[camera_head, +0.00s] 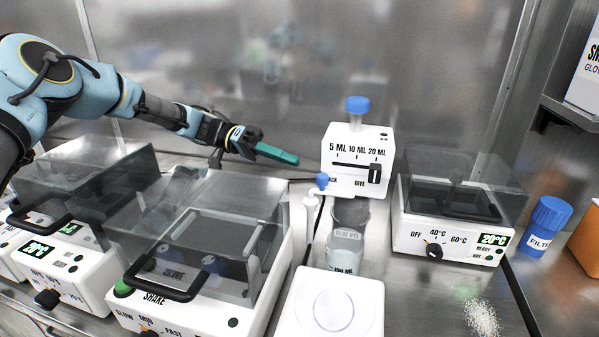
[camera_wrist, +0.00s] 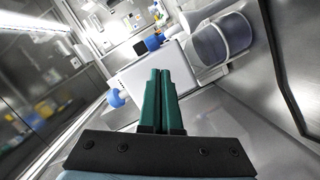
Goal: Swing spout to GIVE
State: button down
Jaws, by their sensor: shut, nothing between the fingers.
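The white dispenser (camera_head: 343,147) stands at the back, with a blue cap on top and marks for 5, 10 and 20 ML. Its black slider (camera_head: 375,173) is at the 20 ML end. The white spout (camera_head: 312,196), with a blue knob (camera_head: 322,181), is at the left by the BACK label; GIVE is to its right. My gripper (camera_head: 291,157) is shut and empty, left of the dispenser and apart from it. Its green fingers (camera_wrist: 159,74) point toward a white box in the wrist view, probably the dispenser.
A clear beaker (camera_head: 345,246) stands below the dispenser, behind a white plate device (camera_head: 331,305). A shaker with a clear lid (camera_head: 205,230) is at left. A lidded heater (camera_head: 450,238) and a blue-capped FILTER bottle (camera_head: 545,225) are at right. White powder (camera_head: 483,319) lies on the bench.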

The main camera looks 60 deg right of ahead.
jog(key=w, duration=0.2)
jog(key=w+a+b, duration=0.1)
jog(key=w, duration=0.2)
jog(key=shift+w+a+r, duration=0.2)
jog(key=shift+w+r, duration=0.15)
